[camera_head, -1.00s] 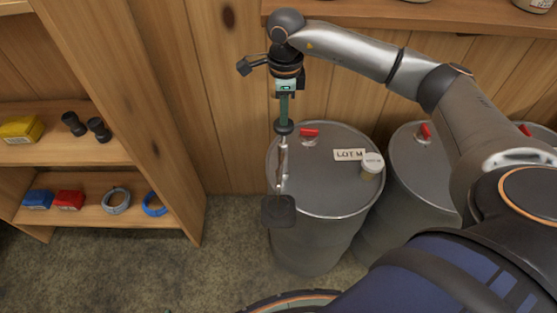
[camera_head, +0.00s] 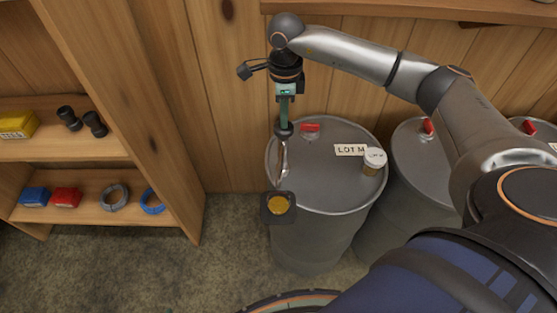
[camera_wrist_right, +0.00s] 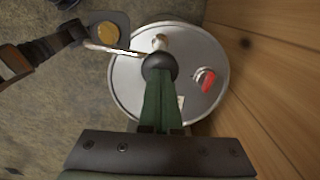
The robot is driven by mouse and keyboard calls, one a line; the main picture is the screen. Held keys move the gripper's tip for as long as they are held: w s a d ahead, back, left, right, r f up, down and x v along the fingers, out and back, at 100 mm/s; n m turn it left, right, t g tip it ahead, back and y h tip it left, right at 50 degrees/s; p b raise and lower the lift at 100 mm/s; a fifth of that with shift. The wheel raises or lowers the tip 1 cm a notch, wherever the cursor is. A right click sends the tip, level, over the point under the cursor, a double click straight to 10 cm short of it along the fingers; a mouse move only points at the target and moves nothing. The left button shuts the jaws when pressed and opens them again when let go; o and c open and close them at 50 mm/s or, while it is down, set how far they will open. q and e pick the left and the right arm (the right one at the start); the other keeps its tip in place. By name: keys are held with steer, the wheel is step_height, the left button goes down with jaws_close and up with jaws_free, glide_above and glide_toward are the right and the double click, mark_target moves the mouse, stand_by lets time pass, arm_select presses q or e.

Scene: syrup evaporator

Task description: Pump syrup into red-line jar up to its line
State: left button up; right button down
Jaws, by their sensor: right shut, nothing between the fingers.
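A hand pump stands on a grey drum (camera_head: 345,195) labelled LOT M; its black knob (camera_head: 284,129) is directly under my right gripper (camera_head: 284,122). My right gripper's green fingers are shut and empty, pointing down with their tips at the knob, which also shows in the wrist view (camera_wrist_right: 159,66). The pump's thin metal spout (camera_head: 283,160) reaches toward a dark square holder (camera_head: 267,217). A round amber surface (camera_head: 278,205) shows in the holder, also in the wrist view (camera_wrist_right: 107,33). I cannot make out a jar wall or red line there.
More drums (camera_head: 415,165) stand to the right. A wooden shelf unit (camera_head: 100,216) at left holds small items. Floor between shelf and drum is clear.

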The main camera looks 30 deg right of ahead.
steer(key=shift+r+p, duration=1.8)
steer(key=shift+r, duration=0.7)
steer(key=shift+f+b, duration=0.55)
steer(key=shift+f, duration=0.1)
steer(key=shift+f+b, duration=1.35)
steer(key=shift+f, duration=0.55)
